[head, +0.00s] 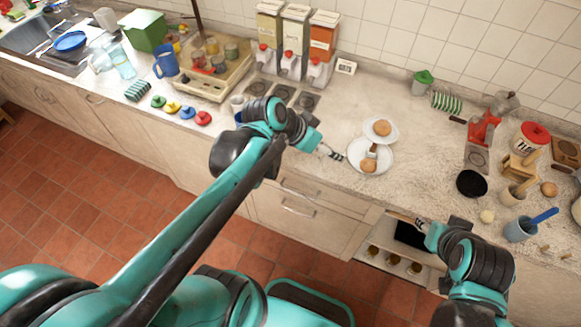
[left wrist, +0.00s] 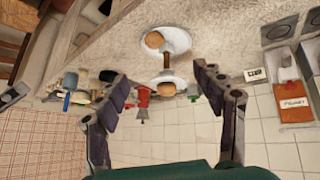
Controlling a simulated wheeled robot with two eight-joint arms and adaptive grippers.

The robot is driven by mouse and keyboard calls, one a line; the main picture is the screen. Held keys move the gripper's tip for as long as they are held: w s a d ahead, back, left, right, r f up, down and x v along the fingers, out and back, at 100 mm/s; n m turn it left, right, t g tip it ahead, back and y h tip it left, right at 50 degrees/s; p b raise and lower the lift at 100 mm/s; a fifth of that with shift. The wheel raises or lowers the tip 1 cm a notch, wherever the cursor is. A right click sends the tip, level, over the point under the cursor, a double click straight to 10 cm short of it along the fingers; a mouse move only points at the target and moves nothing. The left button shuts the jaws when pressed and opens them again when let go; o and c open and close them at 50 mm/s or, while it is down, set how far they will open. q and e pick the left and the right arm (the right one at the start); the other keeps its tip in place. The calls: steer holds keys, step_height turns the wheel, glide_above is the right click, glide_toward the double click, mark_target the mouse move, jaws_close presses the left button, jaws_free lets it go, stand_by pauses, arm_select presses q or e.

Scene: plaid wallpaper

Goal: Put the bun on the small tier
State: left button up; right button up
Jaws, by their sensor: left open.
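A white two-tier stand has a large lower tier (head: 384,166) and a small upper tier (head: 371,135), joined by a short post. One brown bun (head: 368,166) lies on the large tier near its front edge. Another round brown bun (head: 382,128) sits on the small tier. My left gripper (head: 337,154) is open and empty, just left of the large tier. In the left wrist view its spread fingers (left wrist: 160,82) frame the stand, with the bun (left wrist: 153,40) on the large tier beyond them. My right gripper (head: 420,223) is low at the counter's front edge; its jaw opening is unclear.
Dispensers (head: 296,40) stand behind, left of the stand. A black pan (head: 471,183), a red machine (head: 483,135) and a blue-handled mug (head: 520,229) are at the right. Bare counter surrounds the stand. A compartment with jars (head: 393,259) is below.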

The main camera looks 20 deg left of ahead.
arm_select(q)
steer(key=s+a+n+y, duration=0.2)
steer(key=s+a, duration=0.1)
steer(key=s, duration=0.2)
steer(key=s+a+f+n+t+y, duration=0.1)
steer(key=s+a+n+y, duration=0.1)
steer(key=s, duration=0.3)
steer(key=shift+a+f+n+y, duration=0.25)
steer(key=shift+a+n+y, duration=0.05)
steer(key=shift+a+n, duration=0.25)
step_height(320, 180, down, 8)
steer(key=b, duration=0.7)
steer(key=shift+r, duration=0.25)
